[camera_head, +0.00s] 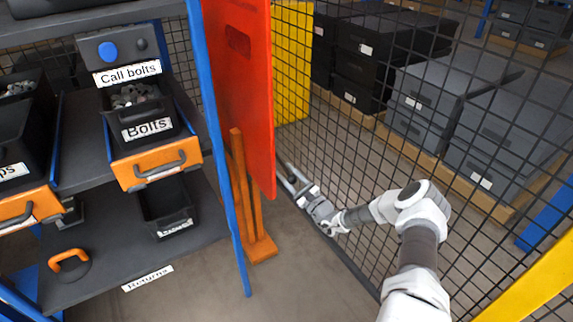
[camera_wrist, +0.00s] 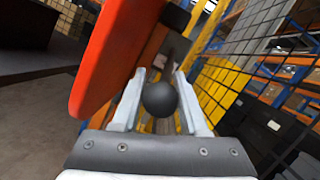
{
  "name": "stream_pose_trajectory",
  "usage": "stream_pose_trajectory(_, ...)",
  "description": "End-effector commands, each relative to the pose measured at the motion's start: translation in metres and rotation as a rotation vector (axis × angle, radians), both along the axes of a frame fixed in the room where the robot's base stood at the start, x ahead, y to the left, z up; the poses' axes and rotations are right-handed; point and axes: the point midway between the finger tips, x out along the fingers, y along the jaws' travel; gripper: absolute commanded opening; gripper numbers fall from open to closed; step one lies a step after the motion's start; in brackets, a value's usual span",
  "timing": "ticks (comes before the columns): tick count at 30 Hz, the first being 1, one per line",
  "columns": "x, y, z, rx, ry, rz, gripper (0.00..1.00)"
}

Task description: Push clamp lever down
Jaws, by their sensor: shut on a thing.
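The black ball knob of the clamp lever (camera_wrist: 160,98) sits between the two pale fingers of my gripper (camera_wrist: 160,78) in the wrist view. The fingers are shut on it. A dark rod seems to run on beyond the knob, mostly hidden by it. In the head view my gripper (camera_head: 288,174) reaches in beside the right edge of a red panel (camera_head: 240,85), which also fills the upper left of the wrist view (camera_wrist: 115,55). The knob cannot be made out in the head view, and the lever's angle cannot be told.
An orange post with a foot (camera_head: 262,248) stands below the red panel. A shelf with bins, including an orange-fronted bolts bin (camera_head: 155,165), stands at left. Floor is clear at the lower middle.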

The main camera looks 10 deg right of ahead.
Motion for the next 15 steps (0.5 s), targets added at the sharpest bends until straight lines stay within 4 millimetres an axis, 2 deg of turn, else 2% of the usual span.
stream_pose_trajectory(1,-0.0017,0.0016,-0.0071,0.0,0.007,0.002,0.0)
stream_pose_trajectory(6,-0.0034,0.0027,-0.0137,-0.001,0.005,0.002,0.0)
stream_pose_trajectory(15,-0.0036,0.0035,-0.0155,-0.001,0.005,0.002,0.0)
